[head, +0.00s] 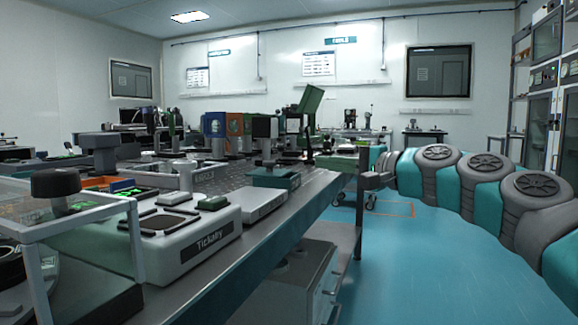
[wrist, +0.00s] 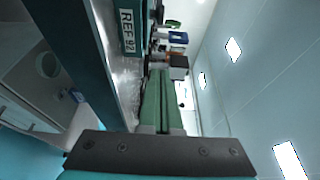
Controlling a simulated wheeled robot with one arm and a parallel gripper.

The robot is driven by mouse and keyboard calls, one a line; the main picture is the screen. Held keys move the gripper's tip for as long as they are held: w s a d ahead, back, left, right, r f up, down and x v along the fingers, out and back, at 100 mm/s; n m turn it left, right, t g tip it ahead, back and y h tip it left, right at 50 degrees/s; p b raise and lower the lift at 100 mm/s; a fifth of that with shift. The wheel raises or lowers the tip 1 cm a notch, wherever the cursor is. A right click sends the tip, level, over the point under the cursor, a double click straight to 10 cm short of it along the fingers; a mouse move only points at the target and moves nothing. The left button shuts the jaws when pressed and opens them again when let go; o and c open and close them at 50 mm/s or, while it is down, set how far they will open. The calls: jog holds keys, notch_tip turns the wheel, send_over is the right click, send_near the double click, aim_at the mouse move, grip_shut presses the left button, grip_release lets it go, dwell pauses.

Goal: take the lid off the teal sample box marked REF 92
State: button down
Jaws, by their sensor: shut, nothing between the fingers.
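The label REF 92 shows near the top of the wrist view, turned on its side, on a teal sample box (wrist: 141,12) that is mostly cut off by the frame. Its lid cannot be made out clearly. In the head view a teal box (head: 275,178) sits near the right edge of the long table; no label is readable on it there. My gripper (wrist: 163,75) is shut and empty, its green fingers side by side. The fingers extend beside the box and appear apart from it.
The long metal table (head: 270,225) holds a white unit marked Tickety (head: 208,245), a flat white box (head: 248,206) and a clear-topped frame (head: 75,208) at the near left. Optics stand farther back. The blue floor (head: 400,270) right of the table is open below my arm.

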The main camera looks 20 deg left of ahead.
aim_at(273, 162)
jog(key=x, duration=1)
jog(key=shift+a+b, duration=0.2)
jog(key=shift+b, duration=0.2)
jog(key=shift+s+f, duration=0.1)
jog(key=shift+s, duration=0.6)
jog(key=shift+s+b, duration=0.4)
jog(key=shift+s, duration=0.9)
jog(key=shift+s, duration=0.75)
jog(key=shift+s+a, duration=0.15)
jog(key=shift+s, duration=0.6)
